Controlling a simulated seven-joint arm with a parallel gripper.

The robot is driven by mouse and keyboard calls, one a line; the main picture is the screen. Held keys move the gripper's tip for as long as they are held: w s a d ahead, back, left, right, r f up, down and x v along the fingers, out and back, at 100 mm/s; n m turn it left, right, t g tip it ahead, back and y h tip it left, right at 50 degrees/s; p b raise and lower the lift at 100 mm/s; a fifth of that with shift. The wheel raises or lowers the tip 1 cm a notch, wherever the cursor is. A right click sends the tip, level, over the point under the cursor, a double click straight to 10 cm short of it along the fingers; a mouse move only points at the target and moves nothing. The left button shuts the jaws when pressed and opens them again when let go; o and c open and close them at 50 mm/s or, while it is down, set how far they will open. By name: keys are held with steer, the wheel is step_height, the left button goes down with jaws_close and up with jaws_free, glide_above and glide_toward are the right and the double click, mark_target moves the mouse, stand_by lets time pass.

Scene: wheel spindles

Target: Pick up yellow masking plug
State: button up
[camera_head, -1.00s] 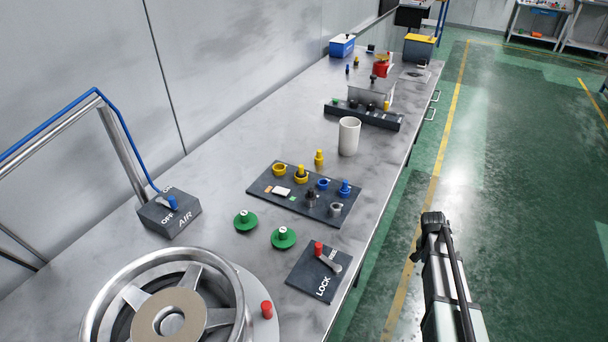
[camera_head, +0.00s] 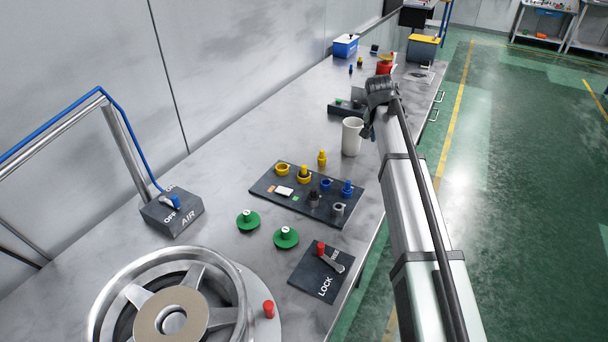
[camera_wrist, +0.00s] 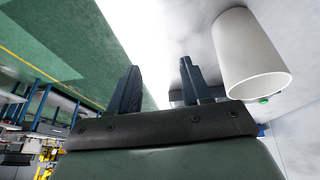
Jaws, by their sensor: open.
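A second yellow plug (camera_head: 304,172) stands in a yellow ring on the tray, beside an empty-looking yellow ring (camera_head: 282,168). Which is the masking plug I cannot tell. My gripper (camera_head: 367,131) is beyond these plugs, beside the white cup (camera_head: 352,137), partly hidden by my arm. In the wrist view my gripper (camera_wrist: 158,65) has its two fingers apart with nothing between them. The cup (camera_wrist: 250,55) is right of the fingers there; no yellow plug is discernible.
The tray also holds blue (camera_head: 347,187) and dark parts. Two green discs (camera_head: 286,237) and a LOCK plate (camera_head: 321,272) lie in front, near a large wheel (camera_head: 170,310). A dark rack (camera_head: 342,108) stands beyond the cup. Bench left of the tray is clear.

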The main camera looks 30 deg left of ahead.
steer(key=s+a+r+n+g+y, duration=0.1)
steer(key=s+a+r+n, duration=0.3)
steer(key=s+a, duration=0.45)
steer(key=n+g+y, duration=0.1)
steer(key=n+g, duration=0.1)
steer(key=n, duration=0.3)
glide_toward(304, 166)
steer(key=f, duration=0.2)
steer(key=w+f, duration=0.1)
steer(key=f, duration=0.2)
steer(key=a+f, duration=0.1)
steer(key=f, duration=0.2)
steer(key=shift+w+f, duration=0.15)
steer(key=shift+f, duration=0.1)
steer(key=shift+c, duration=0.3)
jaws_close()
